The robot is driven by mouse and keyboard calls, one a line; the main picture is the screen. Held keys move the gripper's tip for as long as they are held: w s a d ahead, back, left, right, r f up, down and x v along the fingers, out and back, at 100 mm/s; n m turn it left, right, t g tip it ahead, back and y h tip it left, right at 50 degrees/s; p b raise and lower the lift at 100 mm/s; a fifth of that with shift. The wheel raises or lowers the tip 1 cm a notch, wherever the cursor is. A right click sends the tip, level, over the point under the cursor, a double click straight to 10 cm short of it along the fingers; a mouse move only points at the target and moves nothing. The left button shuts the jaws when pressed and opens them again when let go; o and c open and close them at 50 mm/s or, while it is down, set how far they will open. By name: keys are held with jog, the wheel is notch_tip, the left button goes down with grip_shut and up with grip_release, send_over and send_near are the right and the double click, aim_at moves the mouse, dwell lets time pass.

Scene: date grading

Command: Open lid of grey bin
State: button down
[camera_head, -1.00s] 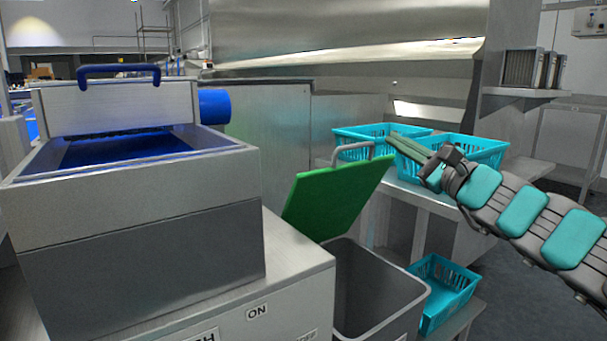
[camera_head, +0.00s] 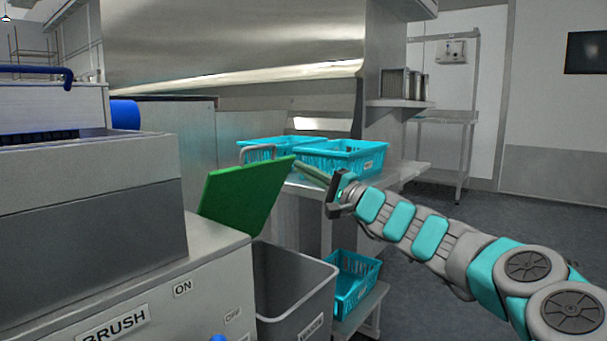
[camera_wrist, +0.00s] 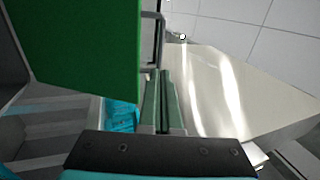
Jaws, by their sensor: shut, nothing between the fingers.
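The grey bin (camera_head: 292,290) stands beside the machine's cabinet. Its green lid (camera_head: 243,187) is raised and tilted well up, so the bin's mouth is uncovered. A grey bar handle (camera_head: 258,153) is on the lid's upper edge. My gripper (camera_head: 300,166) is shut and empty, with its fingertips close to the lid's upper right edge. In the wrist view, the shut fingers (camera_wrist: 161,84) point toward the handle (camera_wrist: 153,30), and the green lid (camera_wrist: 75,45) fills the upper left. I cannot tell whether the fingers touch the lid or handle.
Turquoise baskets (camera_head: 345,160) stand on a metal table (camera_head: 410,172) behind my gripper. Another turquoise basket (camera_head: 354,283) sits low, right of the bin. The cabinet (camera_head: 190,290) with ON, OFF and BRUSH labels borders the bin's left. The floor at right is clear.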

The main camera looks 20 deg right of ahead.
aim_at(264, 147)
jog(key=x, duration=1)
jog(key=shift+w+a+r+p, duration=0.1)
jog(key=shift+r+p, duration=0.05)
jog(key=shift+p, duration=0.25)
